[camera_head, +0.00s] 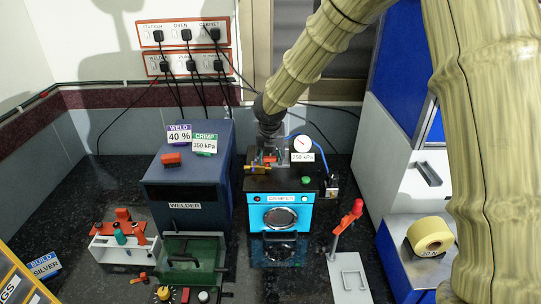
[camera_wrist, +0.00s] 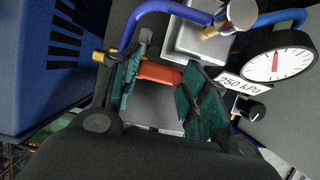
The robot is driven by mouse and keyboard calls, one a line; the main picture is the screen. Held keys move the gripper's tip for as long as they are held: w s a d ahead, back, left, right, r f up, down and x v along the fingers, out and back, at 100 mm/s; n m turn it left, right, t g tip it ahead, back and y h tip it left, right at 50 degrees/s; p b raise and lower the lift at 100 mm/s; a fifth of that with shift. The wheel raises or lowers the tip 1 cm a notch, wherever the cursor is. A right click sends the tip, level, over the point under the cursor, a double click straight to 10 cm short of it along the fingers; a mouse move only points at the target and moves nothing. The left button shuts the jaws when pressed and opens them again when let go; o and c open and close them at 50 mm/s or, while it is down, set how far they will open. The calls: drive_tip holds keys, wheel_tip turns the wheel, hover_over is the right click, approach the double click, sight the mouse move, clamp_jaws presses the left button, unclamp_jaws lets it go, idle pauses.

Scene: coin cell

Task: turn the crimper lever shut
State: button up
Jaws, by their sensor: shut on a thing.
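The crimper (camera_head: 282,212) is a light-blue box with a black top, a round front window and a CRIMPER label. My gripper (camera_head: 270,155) is above its black top, coming down from behind. In the wrist view the green-padded fingers of my gripper (camera_wrist: 160,88) are on either side of an orange-red bar (camera_wrist: 158,73), which looks like the lever's handle, and are shut on it. A yellow-orange piece (camera_head: 257,169) sticks out to the left on the crimper's top; it also shows in the wrist view (camera_wrist: 98,56). The lever's pivot is hidden by my gripper.
A pressure gauge (camera_head: 302,145) with a 250 kPa tag (camera_head: 303,157) and a blue hose stands close on the right. The dark-blue welder (camera_head: 188,190) stands close on the left. A red-topped stand (camera_head: 347,222) is at the front right.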

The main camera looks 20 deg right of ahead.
drive_tip(key=m+p, duration=0.1)
drive_tip(key=s+m+h+p, duration=0.1)
drive_tip(key=m, duration=0.1)
drive_tip(key=shift+a+r+m, duration=0.15)
drive_tip(key=shift+a+m, duration=0.15)
drive_tip(key=shift+a, duration=0.1)
drive_tip(key=m+p, duration=0.1)
drive_tip(key=a+m+g+h+p, duration=0.1)
drive_tip(key=m, duration=0.1)
drive_tip(key=s+m+g+p, duration=0.1)
drive_tip(key=m, duration=0.1)
drive_tip(key=shift+a+h, duration=0.4)
drive_tip(key=m, duration=0.1)
drive_tip(key=a+m+g+p, duration=0.1)
drive_tip(key=m, duration=0.1)
drive_tip(key=m+p, duration=0.1)
drive_tip(key=m, duration=0.1)
drive_tip(key=shift+a+g+h, duration=0.3)
drive_tip(key=shift+a+g, duration=0.05)
drive_tip(key=shift+g, duration=0.05)
drive_tip(key=shift+w+a+m+g+p, duration=0.1)
drive_tip(key=shift+a+m+g, duration=0.15)
drive_tip(key=shift+m, duration=0.5)
drive_tip(key=shift+w+a+m+g+p, duration=0.1)
drive_tip(key=shift+a+m+g+p, duration=0.15)
drive_tip(key=shift+m, duration=0.45)
drive_tip(key=shift+a+m+g, duration=0.2)
drive_tip(key=shift+m+g, duration=0.1)
drive_tip(key=shift+m, duration=0.45)
drive_tip(key=o, duration=1)
